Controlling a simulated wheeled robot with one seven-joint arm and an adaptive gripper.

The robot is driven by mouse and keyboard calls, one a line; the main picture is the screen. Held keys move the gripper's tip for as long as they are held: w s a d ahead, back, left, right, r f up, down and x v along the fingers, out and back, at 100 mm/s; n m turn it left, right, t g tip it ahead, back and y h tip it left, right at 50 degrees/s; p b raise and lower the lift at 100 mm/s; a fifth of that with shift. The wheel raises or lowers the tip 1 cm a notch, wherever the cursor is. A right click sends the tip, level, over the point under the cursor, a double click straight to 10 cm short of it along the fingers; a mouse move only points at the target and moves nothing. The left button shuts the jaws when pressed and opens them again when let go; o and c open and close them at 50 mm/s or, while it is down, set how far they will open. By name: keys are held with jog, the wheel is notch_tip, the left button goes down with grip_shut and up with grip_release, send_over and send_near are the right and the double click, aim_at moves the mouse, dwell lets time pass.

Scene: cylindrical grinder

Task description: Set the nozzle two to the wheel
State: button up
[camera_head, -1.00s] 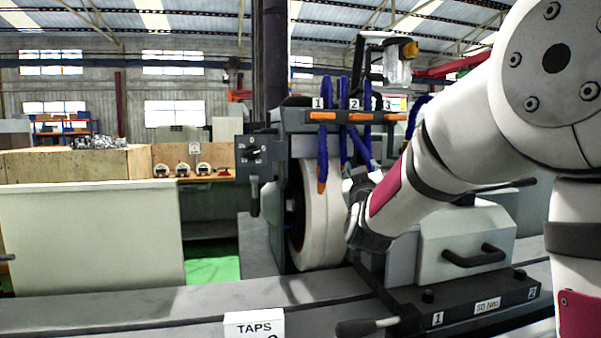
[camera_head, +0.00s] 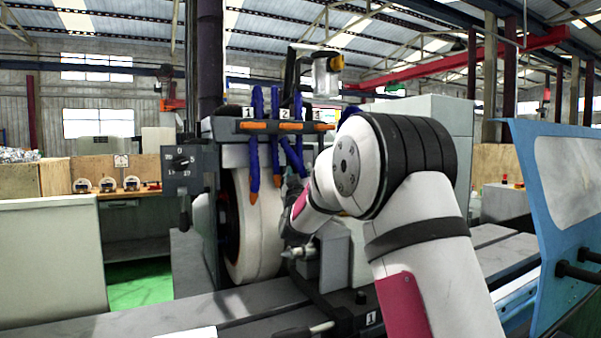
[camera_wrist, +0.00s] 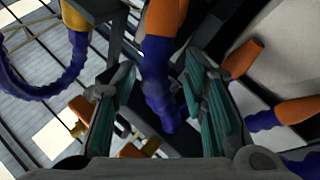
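The white grinding wheel (camera_head: 258,235) stands upright below a block with orange levers (camera_head: 284,127) labelled 1, 2 and 3. Blue segmented hoses with orange tips hang there. Nozzle one (camera_head: 254,160) hangs at the left in front of the wheel. Nozzle two (camera_head: 277,150) hangs beside it, its orange tip close to my gripper (camera_head: 290,205). In the wrist view, my gripper (camera_wrist: 158,72) is open, with teal pads either side of a blue hose with an orange tip (camera_wrist: 157,85), probably nozzle two. Gaps show beside the hose. The fingers' contact with it is not visible.
In the wrist view, other orange-tipped nozzles (camera_wrist: 297,110) lie close on the right and a curved blue hose (camera_wrist: 45,90) on the left. A dial panel (camera_head: 187,172) stands left of the wheel. A blue guard (camera_head: 560,200) stands at the right.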

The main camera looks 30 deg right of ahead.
jog(key=shift+w+d+r, duration=0.25)
jog(key=shift+w+d, duration=0.1)
jog(key=shift+w, duration=0.25)
jog(key=shift+c, duration=0.4)
grip_shut()
jog(key=a+m+g+p, duration=0.1)
jog(key=a+m, duration=0.1)
jog(key=m, duration=0.1)
jog(key=a+f+m+g+p, duration=0.1)
jog(key=a+m+g, duration=0.1)
jog(key=a+m, duration=0.1)
jog(key=shift+a+f+g, duration=0.1)
jog(key=shift+g, duration=0.2)
